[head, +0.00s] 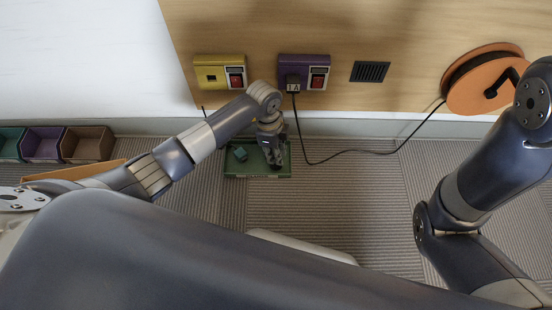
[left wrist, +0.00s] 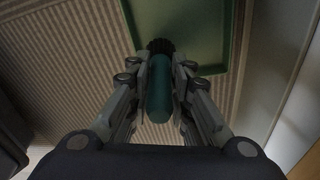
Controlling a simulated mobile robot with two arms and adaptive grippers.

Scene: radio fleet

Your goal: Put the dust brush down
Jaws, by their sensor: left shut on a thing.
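My left gripper (head: 275,162) points down over the green tray (head: 262,175) on the floor by the wall. In the left wrist view the gripper (left wrist: 160,68) is shut on the dust brush (left wrist: 158,92), which has a teal rounded handle and a dark, ridged end. The dark end lies toward the tray (left wrist: 190,67) and overlaps its near edge in the picture. I cannot tell whether the brush touches the tray. A small teal thing (head: 240,153) shows left of the gripper within the tray in the head view. My right gripper is not in view.
A yellow socket box (head: 212,72) and a purple one (head: 315,62) with a plugged cable are on the wooden panel, beside a dark vent (head: 369,72). The cable runs to an orange reel (head: 470,95). Several bins (head: 88,144) stand at left. Ribbed floor right of the tray is clear.

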